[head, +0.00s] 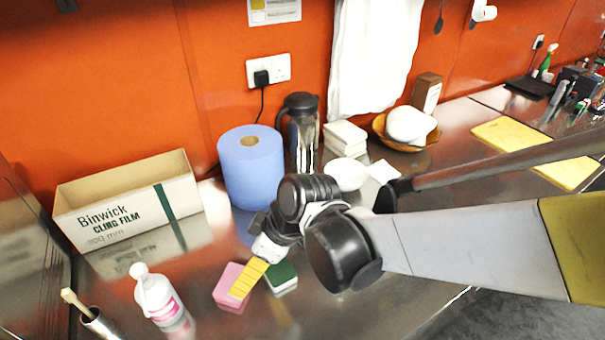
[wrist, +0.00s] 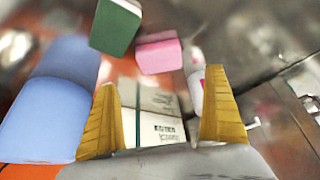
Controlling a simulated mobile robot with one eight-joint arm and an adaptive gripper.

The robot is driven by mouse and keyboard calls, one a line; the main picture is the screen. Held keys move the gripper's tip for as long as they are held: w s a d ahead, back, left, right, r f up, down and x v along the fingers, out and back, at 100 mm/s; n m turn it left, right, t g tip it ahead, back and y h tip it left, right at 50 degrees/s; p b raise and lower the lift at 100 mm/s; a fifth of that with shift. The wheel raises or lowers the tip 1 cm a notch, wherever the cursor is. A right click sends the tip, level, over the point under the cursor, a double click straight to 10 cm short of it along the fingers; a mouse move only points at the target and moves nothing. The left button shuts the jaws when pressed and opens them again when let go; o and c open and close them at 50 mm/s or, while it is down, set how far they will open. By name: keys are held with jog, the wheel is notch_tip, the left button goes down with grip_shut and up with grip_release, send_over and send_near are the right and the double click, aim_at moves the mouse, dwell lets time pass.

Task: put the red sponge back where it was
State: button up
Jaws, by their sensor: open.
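The red sponge looks pink (head: 226,296) and lies on the steel counter. It also shows in the wrist view (wrist: 160,56), ahead of the fingertips and not between them. My gripper (head: 246,280) is open, and its yellow fingers overlap the sponge in the head view. I cannot tell whether they touch it. In the wrist view both fingers of my gripper (wrist: 161,80) stand wide apart with nothing held between them. A green-topped sponge (head: 283,274) lies just right of the pink one; it shows in the wrist view too (wrist: 116,26).
A white bottle (head: 158,295) and a metal pot (head: 97,322) with a wooden handle stand to the left. The cling film box (head: 110,217), blue paper roll (head: 250,178) and dark flask (head: 303,130) stand behind. The counter (head: 335,308) front right of the sponges is clear.

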jog(key=s+d+r+m+t+h, duration=0.1)
jog(key=d+r+m+t, duration=0.1)
jog(key=d+m, duration=0.3)
jog(key=s+d+r+m+t+h, duration=0.1)
jog(key=d+m, duration=0.4)
jog(key=d, duration=0.9)
jog(key=s+d+r+m+t+h, duration=0.1)
jog(key=d+r+m+t+h, duration=0.1)
jog(key=d, duration=0.8)
notch_tip(320, 180, up, 4)
jog(key=m+h, duration=0.1)
jog(key=m, duration=0.1)
jog(key=shift+s+f+m+t, duration=0.2)
jog(key=shift+s+m+t, duration=0.1)
jog(key=shift+m, duration=0.1)
